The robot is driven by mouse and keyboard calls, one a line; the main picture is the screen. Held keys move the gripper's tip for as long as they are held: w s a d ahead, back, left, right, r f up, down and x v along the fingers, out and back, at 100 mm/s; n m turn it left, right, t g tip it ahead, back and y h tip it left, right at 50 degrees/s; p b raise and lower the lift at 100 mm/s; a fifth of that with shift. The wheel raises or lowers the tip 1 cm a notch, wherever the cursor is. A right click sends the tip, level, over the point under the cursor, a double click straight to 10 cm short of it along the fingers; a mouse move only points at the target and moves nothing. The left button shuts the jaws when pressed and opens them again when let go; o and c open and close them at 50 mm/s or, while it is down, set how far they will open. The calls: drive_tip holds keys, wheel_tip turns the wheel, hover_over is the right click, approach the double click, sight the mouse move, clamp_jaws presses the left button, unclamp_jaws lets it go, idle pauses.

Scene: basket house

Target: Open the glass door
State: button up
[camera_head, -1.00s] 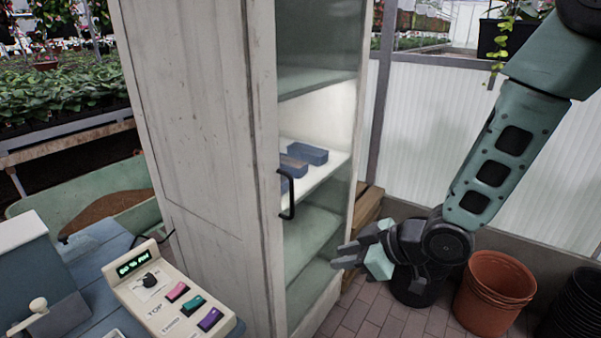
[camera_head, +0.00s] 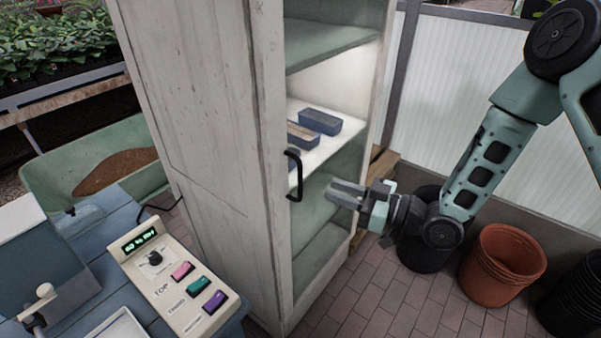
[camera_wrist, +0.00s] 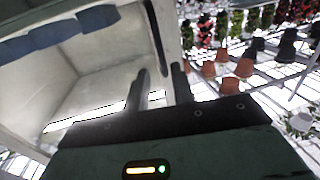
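The tall whitish wooden cabinet (camera_head: 215,130) has a glass door (camera_head: 310,235) on its shelf side; the door looks closed. A black curved handle (camera_head: 294,175) stands out near the door's left edge. My gripper (camera_head: 336,193) is to the right of the handle, fingers pointing left toward it, with a gap between. In the wrist view, my two fingers (camera_wrist: 160,75) are apart with nothing between their tips. The dark handle bar (camera_wrist: 157,35) shows just beyond them, in line with the gap.
Inside, blue trays (camera_head: 319,121) sit on a lit shelf. A control box (camera_head: 172,278) with coloured buttons stands on the blue table at lower left. Terracotta pots (camera_head: 503,266) and black pots stand at right. Brick floor is open in front of the cabinet.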

sight(300, 195)
drive_tip(key=p+x, duration=0.2)
drive_tip(key=x, duration=0.7)
drive_tip(key=shift+w+a+p, duration=0.1)
drive_tip(key=shift+a+p, duration=0.25)
clamp_jaws()
